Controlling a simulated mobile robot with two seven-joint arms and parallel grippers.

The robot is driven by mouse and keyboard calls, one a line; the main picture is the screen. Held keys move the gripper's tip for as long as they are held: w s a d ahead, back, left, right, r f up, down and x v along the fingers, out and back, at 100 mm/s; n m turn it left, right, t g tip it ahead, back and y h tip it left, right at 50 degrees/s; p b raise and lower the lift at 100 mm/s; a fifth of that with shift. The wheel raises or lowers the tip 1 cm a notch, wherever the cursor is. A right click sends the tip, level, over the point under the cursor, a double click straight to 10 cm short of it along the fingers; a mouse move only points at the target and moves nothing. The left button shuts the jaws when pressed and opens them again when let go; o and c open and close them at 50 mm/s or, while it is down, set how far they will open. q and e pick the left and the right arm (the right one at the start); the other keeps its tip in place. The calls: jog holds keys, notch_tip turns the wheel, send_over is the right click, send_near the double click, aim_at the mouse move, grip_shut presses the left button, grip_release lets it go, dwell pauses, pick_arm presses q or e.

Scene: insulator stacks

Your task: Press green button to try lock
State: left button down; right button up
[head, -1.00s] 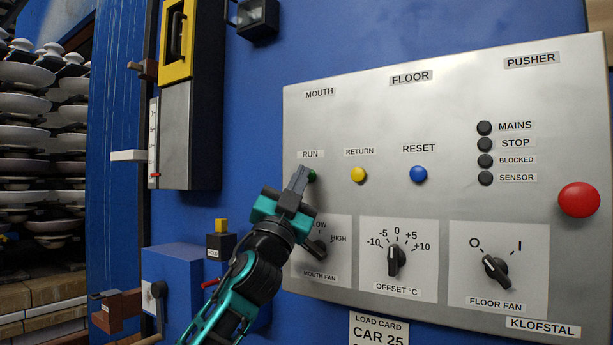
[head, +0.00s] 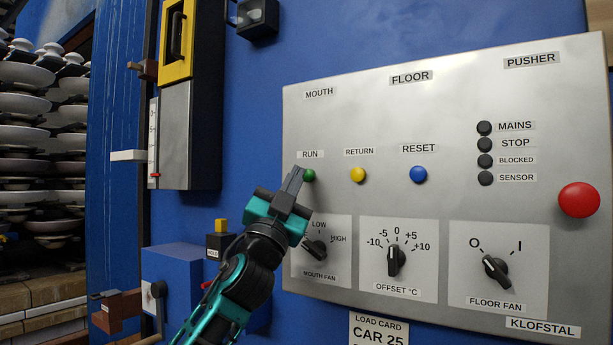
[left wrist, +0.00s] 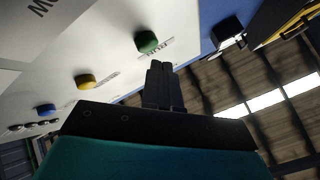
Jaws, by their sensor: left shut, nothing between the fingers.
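The green button (head: 309,175) sits under the RUN label on the grey control panel (head: 450,110) in the head view. My left gripper (head: 296,172) is shut and empty, its fingertips just left of the green button in that view. In the left wrist view the green button (left wrist: 147,42) stands out from the panel just beyond the shut fingertips (left wrist: 158,65), with a small gap showing. My right gripper is in neither view.
A yellow button (head: 358,174), a blue button (head: 419,174) and a large red button (head: 579,199) are on the same panel. Rotary knobs, such as the mouth fan knob (head: 316,248), sit below. A blue box (head: 180,275) juts out at lower left.

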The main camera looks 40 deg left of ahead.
pick_arm(q)
jog(key=s, duration=0.5)
jog(key=shift+d, duration=0.3)
dwell(0.9)
